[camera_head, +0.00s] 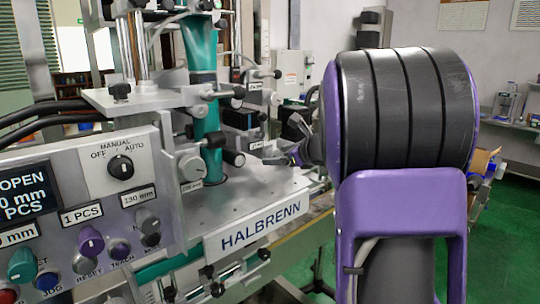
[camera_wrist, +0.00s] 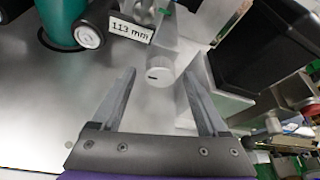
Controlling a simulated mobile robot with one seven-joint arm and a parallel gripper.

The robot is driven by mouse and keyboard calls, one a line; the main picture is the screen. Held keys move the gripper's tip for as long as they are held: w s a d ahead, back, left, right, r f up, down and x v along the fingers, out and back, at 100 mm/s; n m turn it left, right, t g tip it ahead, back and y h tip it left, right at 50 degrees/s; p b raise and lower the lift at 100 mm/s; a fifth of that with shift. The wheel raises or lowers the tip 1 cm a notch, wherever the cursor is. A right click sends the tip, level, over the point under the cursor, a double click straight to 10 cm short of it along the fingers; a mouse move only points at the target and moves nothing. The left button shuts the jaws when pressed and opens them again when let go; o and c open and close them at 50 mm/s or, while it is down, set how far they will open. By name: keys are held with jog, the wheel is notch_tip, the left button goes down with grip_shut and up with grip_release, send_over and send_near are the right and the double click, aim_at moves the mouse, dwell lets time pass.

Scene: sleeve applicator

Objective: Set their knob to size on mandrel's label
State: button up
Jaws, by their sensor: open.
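In the head view my gripper (camera_head: 285,154) is over the machine's metal plate, partly hidden by my arm. In the wrist view my gripper (camera_wrist: 160,85) is open, its two fingers on either side of a small pale round knob (camera_wrist: 161,70) with a short dark mark; I cannot tell whether they touch it. A label reading "113 mm" (camera_wrist: 131,27) is just above-left of that knob. The teal mandrel (camera_head: 203,75) stands upright on the machine, and its base also shows in the wrist view (camera_wrist: 62,22). The panel's label (camera_head: 138,197) reads "130 mm".
The control panel at left has a MANUAL/OFF/AUTO selector (camera_head: 121,166), a purple knob (camera_head: 90,240) under "1 PCS", and a partly cut-off display (camera_head: 22,195). A silver knob (camera_head: 191,165) sits beside the mandrel. A black box (camera_wrist: 278,50) is close right of my fingers.

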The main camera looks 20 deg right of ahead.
jog(key=shift+w+a+f, duration=0.15)
jog(key=shift+w+f, duration=0.05)
jog(key=shift+w, duration=0.35)
grip_shut()
